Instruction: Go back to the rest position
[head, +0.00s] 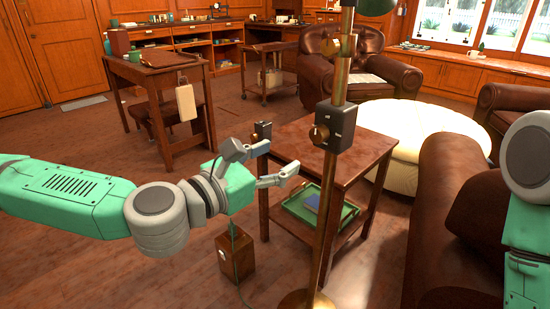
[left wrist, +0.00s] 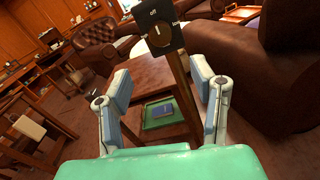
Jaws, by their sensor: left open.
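My left gripper (head: 275,166) is open and empty, in front of the small wooden side table (head: 310,140). In the left wrist view its two fingers (left wrist: 160,95) stand wide apart with nothing between their tips. The brass floor lamp pole (head: 335,180), with a black switch box (head: 335,128), stands just right of the gripper. In the left wrist view the switch box (left wrist: 160,32) reads "off", beyond the fingers. I cannot tell whether the gripper touches anything. My right arm (head: 528,200) shows at the right edge; its gripper is out of view.
A green tray (head: 300,213) with a blue item sits on the side table's lower shelf. A wooden box (head: 235,255) with a cord stands on the floor below my left gripper. A leather sofa (head: 455,230) is at right, a cream ottoman (head: 420,125) behind.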

